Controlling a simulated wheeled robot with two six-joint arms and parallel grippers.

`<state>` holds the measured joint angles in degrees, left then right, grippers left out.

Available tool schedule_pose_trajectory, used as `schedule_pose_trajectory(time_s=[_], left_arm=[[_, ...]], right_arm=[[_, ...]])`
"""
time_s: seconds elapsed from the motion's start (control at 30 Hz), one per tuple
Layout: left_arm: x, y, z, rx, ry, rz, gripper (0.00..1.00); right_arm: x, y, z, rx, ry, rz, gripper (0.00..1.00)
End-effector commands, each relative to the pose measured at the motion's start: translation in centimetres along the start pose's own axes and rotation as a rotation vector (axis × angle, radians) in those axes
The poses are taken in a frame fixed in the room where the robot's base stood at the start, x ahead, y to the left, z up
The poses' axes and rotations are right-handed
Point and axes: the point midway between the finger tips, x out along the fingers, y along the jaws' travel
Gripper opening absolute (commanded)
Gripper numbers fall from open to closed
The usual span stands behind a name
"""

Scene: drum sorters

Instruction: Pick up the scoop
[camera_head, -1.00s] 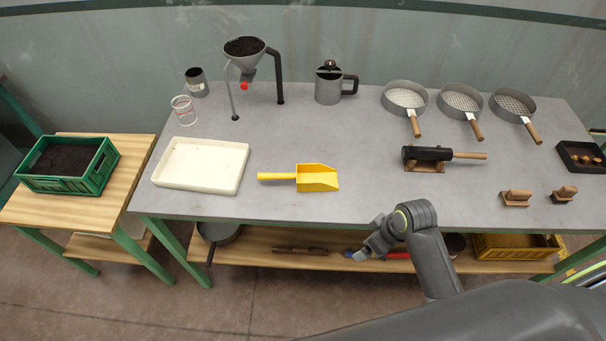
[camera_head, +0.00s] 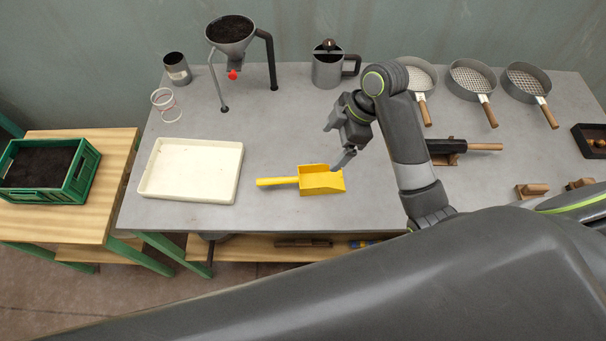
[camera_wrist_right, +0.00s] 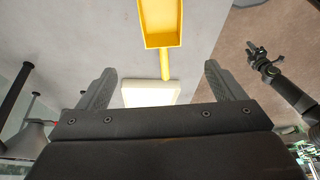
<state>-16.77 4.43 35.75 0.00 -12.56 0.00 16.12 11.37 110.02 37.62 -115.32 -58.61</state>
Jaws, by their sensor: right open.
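The yellow scoop (camera_head: 321,181) lies on the grey table, its handle (camera_head: 277,182) pointing left. My right gripper (camera_head: 337,146) is open and empty, above and just beyond the scoop's pan end. In the right wrist view, the scoop (camera_wrist_right: 160,22) is at the top centre, partly cut off, its handle (camera_wrist_right: 165,65) running down between the spread fingers (camera_wrist_right: 160,78) and apart from them. My left gripper (camera_wrist_right: 260,56) shows small at the right of the wrist view, away from the scoop. Its jaw state is too small to tell.
A cream tray (camera_head: 191,199) lies left of the scoop. A funnel stand (camera_head: 231,32) and a metal jug (camera_head: 326,71) stand behind. A dark tool with a wooden handle (camera_head: 485,147) and several sieves are at right. The table around the scoop is clear.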

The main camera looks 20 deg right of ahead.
Motion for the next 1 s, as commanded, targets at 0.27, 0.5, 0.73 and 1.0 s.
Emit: schedule_pose_trajectory(time_s=[0.27, 0.5, 0.73, 1.0], left_arm=[[2.7, 0.1, 2.8, -0.003, -0.037, -0.002, 0.36], [2.3, 0.1, 1.1, 0.0, -0.014, -0.002, 0.36], [2.1, -0.1, 0.2, 0.001, 0.001, -0.003, 0.36], [1.1, -0.2, 0.7, 0.0, -0.007, -0.003, 0.36]], right_arm=[[5.2, -0.1, 0.0, 0.006, 0.004, -0.005, 0.89], [9.2, -0.1, -0.1, 0.006, 0.002, -0.002, 0.89], [10.7, 0.0, -0.1, 0.004, 0.001, 0.0, 0.89], [14.1, -0.1, -0.3, 0.006, 0.001, -0.002, 0.89]])
